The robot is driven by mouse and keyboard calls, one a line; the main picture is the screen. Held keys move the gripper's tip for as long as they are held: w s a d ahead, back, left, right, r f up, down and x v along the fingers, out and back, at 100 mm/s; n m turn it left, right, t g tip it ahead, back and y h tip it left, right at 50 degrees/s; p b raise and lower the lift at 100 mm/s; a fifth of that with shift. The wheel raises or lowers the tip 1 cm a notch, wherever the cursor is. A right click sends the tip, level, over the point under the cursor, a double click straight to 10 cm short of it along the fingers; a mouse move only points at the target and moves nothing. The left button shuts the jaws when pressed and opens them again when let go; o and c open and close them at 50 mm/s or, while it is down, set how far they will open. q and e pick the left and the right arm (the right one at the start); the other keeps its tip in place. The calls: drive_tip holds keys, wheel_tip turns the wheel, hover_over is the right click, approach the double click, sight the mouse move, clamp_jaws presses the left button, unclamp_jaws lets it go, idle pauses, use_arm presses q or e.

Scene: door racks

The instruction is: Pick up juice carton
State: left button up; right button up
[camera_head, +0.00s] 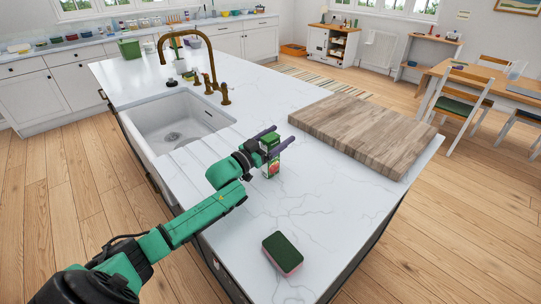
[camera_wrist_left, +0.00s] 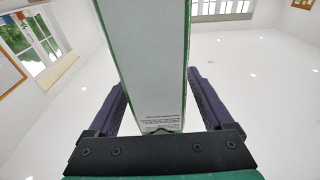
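The juice carton (camera_head: 271,163) is a small green, white and red box, upright on the white island counter in the head view. My left gripper (camera_head: 275,140) is at its upper part, with a dark finger on each side. In the left wrist view the carton's pale side (camera_wrist_left: 155,65) with green edges rises between the two purple fingers of my left gripper (camera_wrist_left: 158,95). Whether both fingers press on it is not clear. My right gripper is not in view.
A green and pink sponge (camera_head: 282,253) lies on the counter nearer me. A thick wooden board (camera_head: 365,132) lies right of the carton. The sink (camera_head: 175,122) and brass tap (camera_head: 212,70) are to the left. The counter between carton and sponge is clear.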

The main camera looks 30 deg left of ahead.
use_arm(q)
clamp_jaws()
idle(1.3)
